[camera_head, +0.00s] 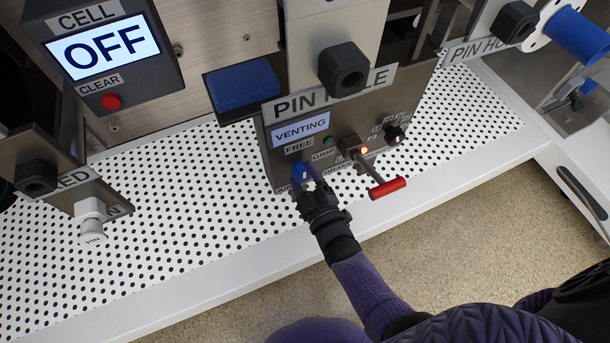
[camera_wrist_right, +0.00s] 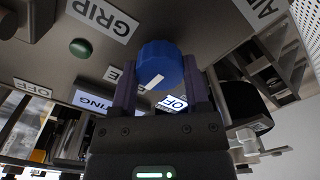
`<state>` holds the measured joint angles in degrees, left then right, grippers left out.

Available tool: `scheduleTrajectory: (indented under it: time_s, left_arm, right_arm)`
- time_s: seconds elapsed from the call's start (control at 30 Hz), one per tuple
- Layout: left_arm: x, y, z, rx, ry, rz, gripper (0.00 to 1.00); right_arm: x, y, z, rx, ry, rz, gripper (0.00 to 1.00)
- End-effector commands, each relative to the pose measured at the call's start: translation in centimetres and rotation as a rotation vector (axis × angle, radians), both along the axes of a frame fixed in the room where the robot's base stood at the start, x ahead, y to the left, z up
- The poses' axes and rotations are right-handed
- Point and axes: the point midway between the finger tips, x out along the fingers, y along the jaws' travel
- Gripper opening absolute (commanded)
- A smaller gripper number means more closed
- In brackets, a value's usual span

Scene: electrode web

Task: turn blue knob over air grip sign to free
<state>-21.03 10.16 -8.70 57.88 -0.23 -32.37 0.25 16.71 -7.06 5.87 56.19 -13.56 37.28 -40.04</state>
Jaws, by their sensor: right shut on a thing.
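The blue knob (camera_head: 299,171) sits at the lower left of the grey panel under the PIN HOLE sign (camera_head: 330,92). In the right wrist view the knob (camera_wrist_right: 158,62) is between my two fingers, and its white mark points down and left. My right gripper (camera_head: 308,180) is shut on the knob, with a finger on each side. An AIR sign (camera_wrist_right: 262,10) is partly cut off in the wrist view. My left gripper is not in view.
A screen (camera_head: 300,129) reads VENTING. A red-handled lever (camera_head: 387,188) sticks out right of the knob, near a lit orange lamp (camera_head: 364,150) and a black knob (camera_head: 394,134). The CELL screen (camera_head: 103,47) reads OFF.

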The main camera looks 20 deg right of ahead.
Motion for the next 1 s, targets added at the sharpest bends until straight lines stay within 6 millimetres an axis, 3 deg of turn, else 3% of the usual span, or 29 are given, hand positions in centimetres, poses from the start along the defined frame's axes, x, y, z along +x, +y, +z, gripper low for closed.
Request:
scheduleTrajectory:
  time_s: [0.57, 0.6, 0.77, 1.0]
  left_arm:
    - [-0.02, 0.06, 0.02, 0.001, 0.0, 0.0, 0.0]
    - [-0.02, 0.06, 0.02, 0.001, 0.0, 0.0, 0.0]
    - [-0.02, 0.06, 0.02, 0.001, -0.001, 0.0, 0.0]
    - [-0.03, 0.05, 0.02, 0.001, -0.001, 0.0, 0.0]
  right_arm:
    - [-0.09, 0.03, -0.14, -0.033, 0.004, 0.001, 0.01]
    - [-0.09, 0.03, -0.14, -0.033, 0.003, 0.001, 0.62]
    - [-0.06, 0.02, -0.09, -0.032, 0.002, 0.0, 0.95]
    - [-0.03, 0.01, -0.04, -0.031, 0.0, 0.0, 0.95]
